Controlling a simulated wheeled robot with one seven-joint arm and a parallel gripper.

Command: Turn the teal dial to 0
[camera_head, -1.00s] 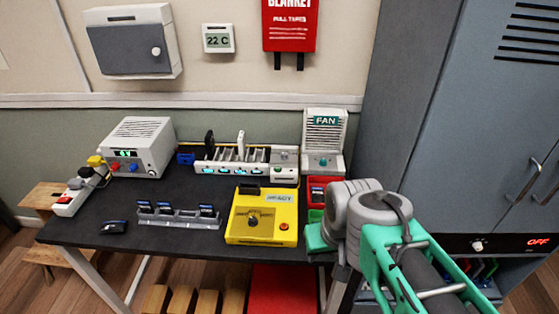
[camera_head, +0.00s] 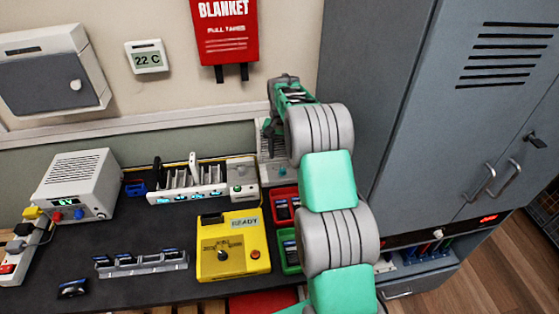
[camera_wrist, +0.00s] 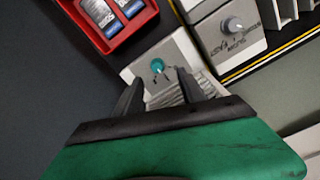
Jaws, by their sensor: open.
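The teal dial (camera_wrist: 158,66) sits on the pale front panel of the fan unit (camera_wrist: 140,66), with small dark marks beside it. In the wrist view it lies just beyond and between my open, empty gripper (camera_wrist: 155,80) fingertips, apart from them as far as I can see. In the head view the teal dial (camera_head: 283,171) shows low on the fan unit (camera_head: 272,150), whose upper part is hidden behind my arm. The dial's setting is too small to read.
A red bin (camera_head: 285,206) and a green bin (camera_head: 290,251) holding small items stand in front of the fan. A yellow tester (camera_head: 232,262) is on the dark table. A grey cabinet (camera_head: 420,120) stands right.

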